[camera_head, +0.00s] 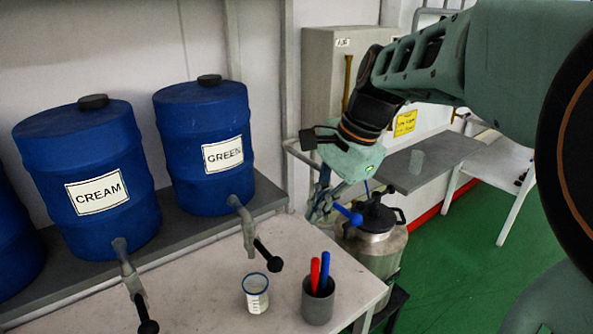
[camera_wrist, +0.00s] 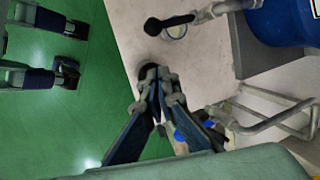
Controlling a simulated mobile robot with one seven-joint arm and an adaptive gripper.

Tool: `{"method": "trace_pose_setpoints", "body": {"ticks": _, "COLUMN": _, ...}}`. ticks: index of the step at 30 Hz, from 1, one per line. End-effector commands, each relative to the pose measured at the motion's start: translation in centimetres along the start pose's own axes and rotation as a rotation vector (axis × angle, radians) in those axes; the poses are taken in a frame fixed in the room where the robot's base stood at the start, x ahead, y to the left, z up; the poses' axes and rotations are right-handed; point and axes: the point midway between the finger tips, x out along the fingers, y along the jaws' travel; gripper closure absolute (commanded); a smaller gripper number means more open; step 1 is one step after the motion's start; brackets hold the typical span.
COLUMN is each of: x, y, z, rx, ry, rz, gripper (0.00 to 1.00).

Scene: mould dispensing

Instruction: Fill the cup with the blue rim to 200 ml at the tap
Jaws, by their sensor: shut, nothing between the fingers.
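The cup with the blue rim (camera_head: 256,301) stands upright on the pale bench, below the tap (camera_head: 247,225) of the GREEN drum. It has marks on its side; I cannot read its level. The tap's lever ends in a black knob (camera_head: 275,264) and slants down to the right. In the wrist view the cup (camera_wrist: 177,32) shows beside the black-knobbed lever (camera_wrist: 153,27), partly covered by the tap. My gripper (camera_head: 317,213) is shut and empty, above and to the right of the cup, apart from it. Its closed fingertips show in the wrist view (camera_wrist: 155,76).
A grey holder (camera_head: 317,305) with a red and a blue stick stands right of the cup. The CREAM drum (camera_head: 85,165) and its tap (camera_head: 127,270) are at left; the GREEN drum (camera_head: 207,130) is behind. A metal can (camera_head: 375,250) stands beyond the bench's right edge.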

Motion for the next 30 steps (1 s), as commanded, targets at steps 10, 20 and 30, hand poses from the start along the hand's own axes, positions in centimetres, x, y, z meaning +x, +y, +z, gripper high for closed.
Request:
{"method": "trace_pose_setpoints", "body": {"ticks": 10, "x": 7.6, "y": 0.1, "z": 0.0, "rx": 0.0, "ry": -0.001, "rz": 0.005, "gripper": 1.0}}
{"method": "trace_pose_setpoints", "body": {"ticks": 20, "x": 10.2, "y": 0.0, "z": 2.6, "rx": -0.001, "ry": 0.0, "rz": 0.001, "gripper": 1.0}}
{"method": "trace_pose_setpoints", "body": {"ticks": 30, "x": 10.3, "y": 0.0, "z": 2.8, "rx": 0.0, "ry": 0.001, "rz": 0.0, "gripper": 1.0}}
